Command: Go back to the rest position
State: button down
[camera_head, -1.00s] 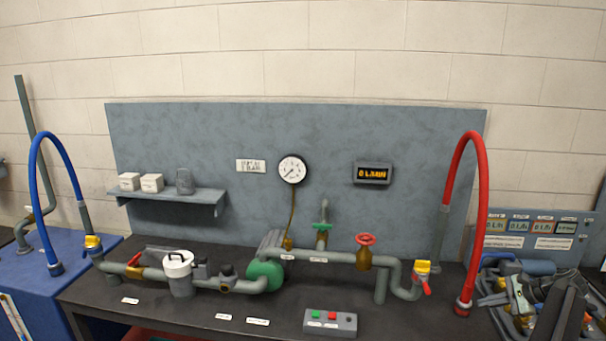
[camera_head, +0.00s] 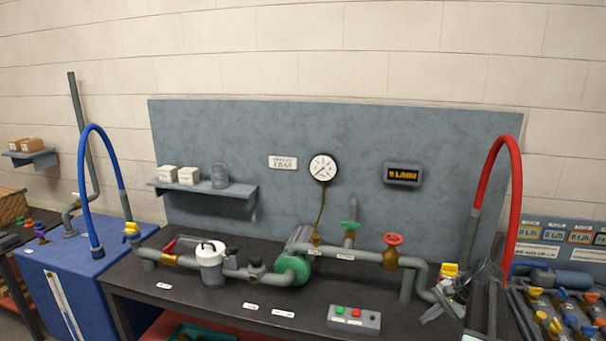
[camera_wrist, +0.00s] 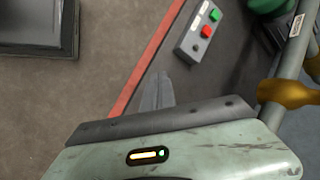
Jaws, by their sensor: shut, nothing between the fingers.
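My gripper shows in the wrist view (camera_wrist: 158,90) with its grey fingers together and nothing between them. They point toward the bench's red front edge (camera_wrist: 148,62), near the push-button box (camera_wrist: 199,32). In the head view my arm reaches in at the lower right, in front of the bench's right end, with the gripper (camera_head: 432,312) beside the yellow-handled valve (camera_head: 449,271). It partly hides that valve and the foot of the red hose (camera_head: 487,180). I cannot tell from the head view whether it touches anything.
The dark bench (camera_head: 215,305) carries a pipe run with a green pump (camera_head: 293,268), a red handwheel (camera_head: 393,239) and a white-lidded filter (camera_head: 211,255). A blue hose (camera_head: 88,180) stands left. Motors and valves crowd the right bench (camera_head: 560,300). Bare floor (camera_wrist: 100,85) shows before the bench.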

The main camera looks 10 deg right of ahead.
jog(key=s+a+f+n+g+h, duration=0.1)
jog(key=a+n, duration=0.6)
jog(key=a, duration=1.2)
jog(key=s+a+f+n+g+h, duration=0.2)
jog(key=a+n, duration=0.5)
jog(key=a, duration=1.2)
jog(key=shift+s+f+g+h, duration=0.2)
jog(key=shift+g+h, duration=0.3)
jog(key=shift+h, duration=0.4)
jog(key=shift+d, duration=0.15)
